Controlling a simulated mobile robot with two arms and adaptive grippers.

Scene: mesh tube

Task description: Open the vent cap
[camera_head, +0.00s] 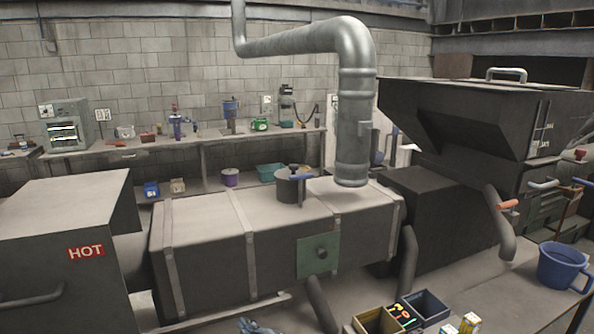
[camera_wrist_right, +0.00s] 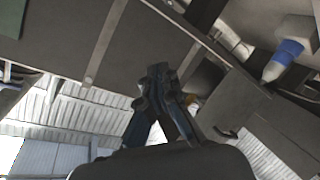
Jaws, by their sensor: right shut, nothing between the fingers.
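A short dark round vent with a cap (camera_head: 290,183) stands on top of the long dark box (camera_head: 200,232). My right gripper (camera_head: 258,326) just shows at the bottom edge of the head view, low in front of the box and well apart from the cap. In the wrist view its dark fingers (camera_wrist_right: 158,73) are together and empty. The cap is not recognisable in the wrist view. My left gripper is not in view.
A big grey pipe (camera_head: 354,130) comes down right of the cap. A green plate with a knob (camera_head: 318,255) is on the box's front. Open bins (camera_head: 430,303) and a blue bucket (camera_head: 563,268) stand front right. A hopper (camera_head: 480,125) is at right.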

